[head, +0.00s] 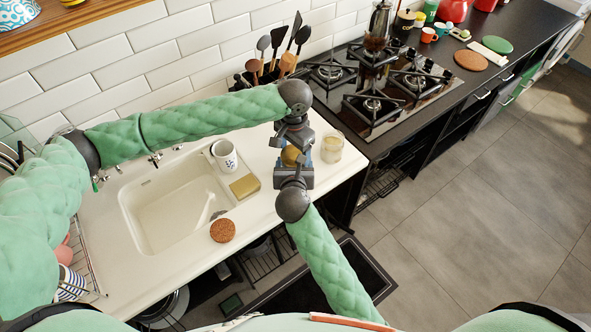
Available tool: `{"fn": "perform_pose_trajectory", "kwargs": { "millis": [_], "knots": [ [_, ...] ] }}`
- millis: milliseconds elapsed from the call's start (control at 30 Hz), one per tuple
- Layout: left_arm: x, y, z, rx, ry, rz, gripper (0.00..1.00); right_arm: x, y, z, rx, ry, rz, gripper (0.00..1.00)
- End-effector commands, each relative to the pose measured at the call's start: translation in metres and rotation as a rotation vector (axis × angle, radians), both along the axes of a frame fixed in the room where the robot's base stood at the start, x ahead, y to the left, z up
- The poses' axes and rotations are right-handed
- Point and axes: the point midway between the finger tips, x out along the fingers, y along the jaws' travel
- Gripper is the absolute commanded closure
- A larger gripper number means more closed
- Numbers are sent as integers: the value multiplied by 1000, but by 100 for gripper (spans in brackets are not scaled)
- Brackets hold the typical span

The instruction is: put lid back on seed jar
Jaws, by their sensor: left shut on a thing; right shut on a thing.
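A small golden-brown round thing (291,156) shows between my two grippers over the counter. It looks like part of the seed jar, but the grippers hide most of it, so I cannot tell jar from lid or whether they touch. My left gripper (294,146) reaches in from above and is shut. My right gripper (294,172) comes from the front and is shut, close below the left one in the picture. A clear glass jar (331,147) with pale contents stands just to the right of the grippers.
Utensils (279,50) stand behind the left arm. The gas hob (376,88) is to the right.

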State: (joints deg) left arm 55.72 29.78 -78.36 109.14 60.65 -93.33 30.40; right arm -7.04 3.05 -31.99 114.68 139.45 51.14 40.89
Motion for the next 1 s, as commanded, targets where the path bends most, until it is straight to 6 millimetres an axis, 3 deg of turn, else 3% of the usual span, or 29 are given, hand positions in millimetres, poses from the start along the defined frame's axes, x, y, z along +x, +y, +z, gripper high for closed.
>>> {"fn": "perform_pose_trajectory", "kwargs": {
  "millis": [267,300,400,733,1000],
  "knots": [
    [-3,-4,0,-6,4,-20,55,0,2,0,1,0,3,92],
    [-4,-4,0,-6,4,-20,26,0,2,0,1,0,3,92],
    [-3,-4,0,-6,4,-19,6,0,2,0,1,0,3,92],
    [-3,-3,2,-4,3,-17,6,0,1,0,1,0,2,92],
    [-2,-2,30,-4,1,-18,6,0,0,0,-1,0,1,92]
  ]
}}
